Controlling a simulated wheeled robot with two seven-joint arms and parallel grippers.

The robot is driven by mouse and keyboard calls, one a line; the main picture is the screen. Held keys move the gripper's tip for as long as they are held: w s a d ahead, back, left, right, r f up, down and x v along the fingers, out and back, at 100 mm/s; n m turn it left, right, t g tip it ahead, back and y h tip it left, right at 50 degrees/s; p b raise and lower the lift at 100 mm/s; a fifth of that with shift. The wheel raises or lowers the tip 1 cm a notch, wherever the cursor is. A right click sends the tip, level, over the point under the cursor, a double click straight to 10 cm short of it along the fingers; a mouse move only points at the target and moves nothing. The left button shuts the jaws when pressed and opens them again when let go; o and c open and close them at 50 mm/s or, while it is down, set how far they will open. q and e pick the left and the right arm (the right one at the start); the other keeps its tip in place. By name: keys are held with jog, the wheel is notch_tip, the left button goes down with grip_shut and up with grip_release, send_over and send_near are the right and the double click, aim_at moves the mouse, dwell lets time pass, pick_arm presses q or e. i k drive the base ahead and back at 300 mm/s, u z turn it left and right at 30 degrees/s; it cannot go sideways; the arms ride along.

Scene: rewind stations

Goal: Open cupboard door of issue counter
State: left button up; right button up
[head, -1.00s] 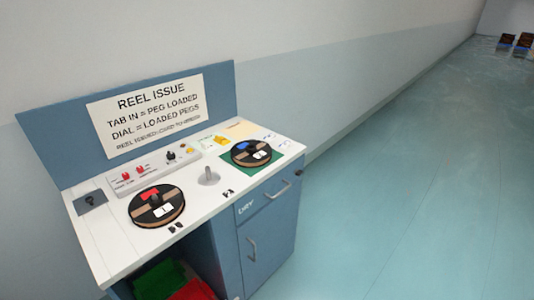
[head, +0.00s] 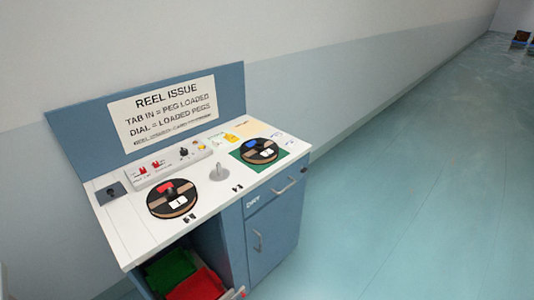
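The issue counter (head: 125,232) stands against the wall with a white top and blue body. Its blue cupboard door (head: 277,245) is at the lower right of the front, with an upright metal handle (head: 258,240). The door looks closed, flush with the front. Above it is a closed drawer (head: 262,201) with a "DRY" label and a bar handle (head: 286,187). Neither of my grippers is in view.
An open bay left of the door holds a green bin (head: 170,270) and a red bin (head: 197,286). Two reels, a left one (head: 172,199) and a right one (head: 259,151), lie on the top beside a bare peg (head: 219,173). The floor (head: 400,200) at right is clear.

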aim_at(271, 233)
jog(key=z, duration=0.5)
jog(key=k, duration=0.6)
jog(key=z, duration=0.6)
jog(key=i, duration=0.35)
jog(key=u, duration=0.75)
jog(key=i, duration=0.85)
jog(key=u, duration=0.8)
